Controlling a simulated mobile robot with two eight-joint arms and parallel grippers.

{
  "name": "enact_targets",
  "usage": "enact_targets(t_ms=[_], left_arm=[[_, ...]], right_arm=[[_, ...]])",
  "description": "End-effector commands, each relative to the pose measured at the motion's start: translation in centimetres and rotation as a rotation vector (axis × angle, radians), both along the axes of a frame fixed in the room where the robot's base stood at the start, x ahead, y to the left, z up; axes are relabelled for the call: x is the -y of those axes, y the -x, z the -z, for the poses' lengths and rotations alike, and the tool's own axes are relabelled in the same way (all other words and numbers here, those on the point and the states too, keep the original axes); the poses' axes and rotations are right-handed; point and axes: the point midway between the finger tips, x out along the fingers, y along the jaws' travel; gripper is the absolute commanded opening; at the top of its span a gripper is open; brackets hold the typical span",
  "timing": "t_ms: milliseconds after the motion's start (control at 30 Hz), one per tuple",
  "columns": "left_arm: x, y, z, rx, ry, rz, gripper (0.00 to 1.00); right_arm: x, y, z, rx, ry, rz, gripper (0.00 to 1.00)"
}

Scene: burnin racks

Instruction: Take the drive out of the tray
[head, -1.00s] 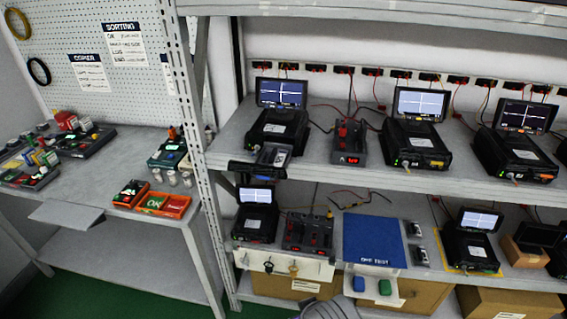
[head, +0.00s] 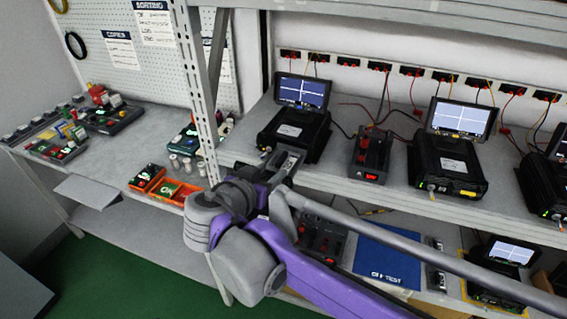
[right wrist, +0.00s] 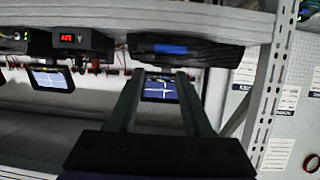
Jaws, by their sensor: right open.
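The leftmost black tester (head: 294,138) stands on the upper shelf, with its screen (head: 303,92) lit. My right gripper (head: 290,160) is at the front of this tester, and its arm comes in from the lower right. The gripper and wrist cover the spot where the tray and drive showed earlier, so neither can be made out clearly in the head view. In the right wrist view the picture is upside down. The open fingers (right wrist: 161,76) reach toward the dark tester front (right wrist: 188,52), which has a blue mark; nothing is clearly between them. My left gripper is not in view.
A power supply (head: 371,155) with a red display and a second tester (head: 447,170) stand to the right on the shelf. A perforated rack post (head: 200,100) is close on the left. A blue mat (head: 388,256) lies on the lower shelf.

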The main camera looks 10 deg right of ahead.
Motion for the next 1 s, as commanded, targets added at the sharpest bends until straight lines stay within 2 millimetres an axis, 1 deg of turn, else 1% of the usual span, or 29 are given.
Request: enact_targets(t_ms=[33,233,400,500,600,833,967,1000], left_arm=[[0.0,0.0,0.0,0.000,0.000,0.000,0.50],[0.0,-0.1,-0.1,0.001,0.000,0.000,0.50],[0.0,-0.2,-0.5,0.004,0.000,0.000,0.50],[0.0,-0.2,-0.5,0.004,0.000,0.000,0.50],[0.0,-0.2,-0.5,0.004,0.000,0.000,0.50],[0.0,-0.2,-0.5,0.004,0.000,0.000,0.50],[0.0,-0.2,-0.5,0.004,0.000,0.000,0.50],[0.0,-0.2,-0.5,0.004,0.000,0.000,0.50]], right_arm=[[0.4,-0.5,0.2,0.000,0.001,0.002,0.50],[1.2,-1.6,0.8,-0.001,0.000,0.001,0.50],[2.5,-3.8,1.7,-0.001,0.000,0.002,0.50],[3.2,-4.7,2.2,-0.002,-0.001,0.002,0.50],[3.5,-5.1,2.4,-0.002,0.000,0.000,0.50],[3.5,-5.2,2.5,-0.002,0.000,-0.002,0.50],[3.5,-5.2,2.5,-0.002,0.000,-0.002,0.27],[3.5,-5.2,2.5,-0.002,0.000,-0.002,0.19]])
